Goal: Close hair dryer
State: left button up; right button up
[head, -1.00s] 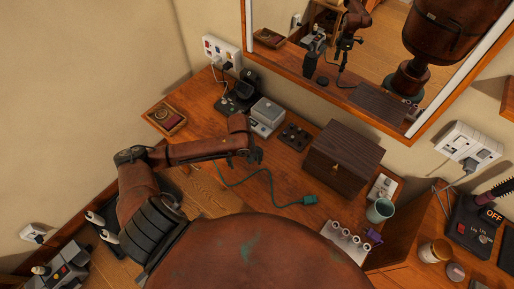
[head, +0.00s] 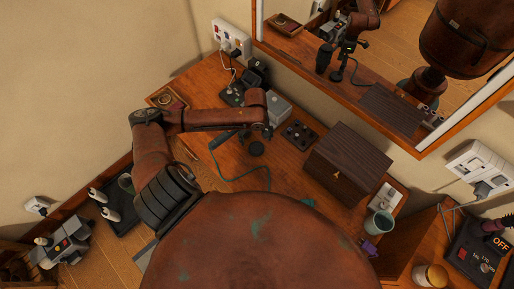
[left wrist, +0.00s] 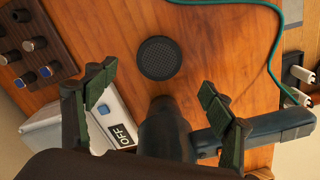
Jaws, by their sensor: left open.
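My left gripper (head: 266,131) is over the wooden vanity top, next to a grey box. In the left wrist view its two green-padded fingers (left wrist: 157,90) are spread wide apart. A dark tapered barrel (left wrist: 165,130), which looks like the hair dryer, shows between and behind the fingers; I cannot tell if they touch it. A blue-grey handle-like part (left wrist: 265,130) sticks out to the right; in the head view a dark blue part (head: 228,138) shows just under my arm. The grey box (head: 279,107) carries an "OFF" label (left wrist: 121,134). My right gripper is not in view.
A round black mesh disc (left wrist: 159,58) lies on the vanity, near a teal cord (head: 240,178). A knobbed panel (head: 300,134) and a dark wooden box (head: 347,162) stand to the right.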

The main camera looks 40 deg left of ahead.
aim_at(256, 149)
pick_arm(q)
jog(key=shift+s+f, duration=0.1)
jog(key=shift+f, duration=0.7)
jog(key=shift+d, duration=0.1)
jog(key=shift+d+f, duration=0.1)
jog(key=shift+f, duration=0.5)
notch_tip(256, 149, down, 4)
jog(key=shift+s+d+f+b, duration=0.1)
jog(key=shift+d+b, duration=0.05)
jog(key=shift+b, duration=0.3)
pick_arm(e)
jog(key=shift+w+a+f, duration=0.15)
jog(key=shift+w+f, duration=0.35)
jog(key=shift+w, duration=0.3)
pick_arm(q)
jog(key=shift+c, duration=0.3)
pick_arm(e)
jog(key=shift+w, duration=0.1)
pick_arm(q)
jog(key=shift+c, duration=0.8)
jog(key=c, duration=0.7)
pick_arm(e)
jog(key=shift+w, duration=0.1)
